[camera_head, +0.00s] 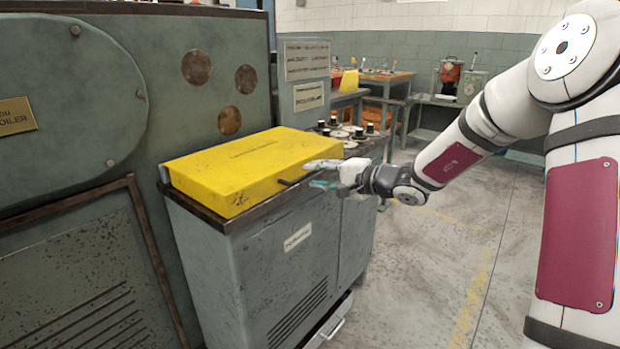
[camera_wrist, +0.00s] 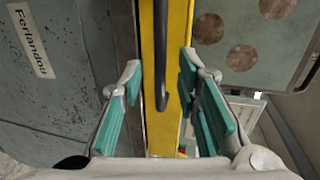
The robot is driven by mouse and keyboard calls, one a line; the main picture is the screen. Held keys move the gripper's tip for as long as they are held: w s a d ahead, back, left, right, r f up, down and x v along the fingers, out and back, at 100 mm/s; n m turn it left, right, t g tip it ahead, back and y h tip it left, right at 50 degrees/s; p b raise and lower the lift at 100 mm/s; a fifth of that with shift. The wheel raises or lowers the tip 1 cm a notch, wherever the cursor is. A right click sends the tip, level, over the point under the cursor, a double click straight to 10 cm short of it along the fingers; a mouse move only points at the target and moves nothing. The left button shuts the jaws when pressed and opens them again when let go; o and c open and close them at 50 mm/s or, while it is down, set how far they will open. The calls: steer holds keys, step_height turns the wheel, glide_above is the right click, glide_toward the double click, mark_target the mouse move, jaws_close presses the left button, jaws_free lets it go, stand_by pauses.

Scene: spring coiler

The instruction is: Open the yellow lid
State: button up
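The yellow lid (camera_head: 245,167) lies flat and closed on top of a grey cabinet (camera_head: 275,270). A dark bar handle (camera_head: 290,181) sticks out from its front side near the right end. My gripper (camera_head: 310,174) is just to the right of the handle, its fingers pointing left toward it. In the wrist view, the lid's front side (camera_wrist: 178,70) runs as a yellow strip up the picture, with the handle (camera_wrist: 161,55) over it. My gripper (camera_wrist: 160,63) is open there, with one teal finger pad on each side of the handle. Neither pad visibly touches it.
A large green-grey machine (camera_head: 130,100) with round rusty plates stands behind and left of the lid. Black knobs (camera_head: 357,133) sit on the panel right of the lid. Open floor (camera_head: 430,260) lies at the right; workbenches (camera_head: 385,78) stand at the back.

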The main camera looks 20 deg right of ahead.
steer(key=shift+x, duration=1.35)
steer(key=shift+c, duration=0.4)
jaws_close()
steer(key=shift+r, duration=0.15)
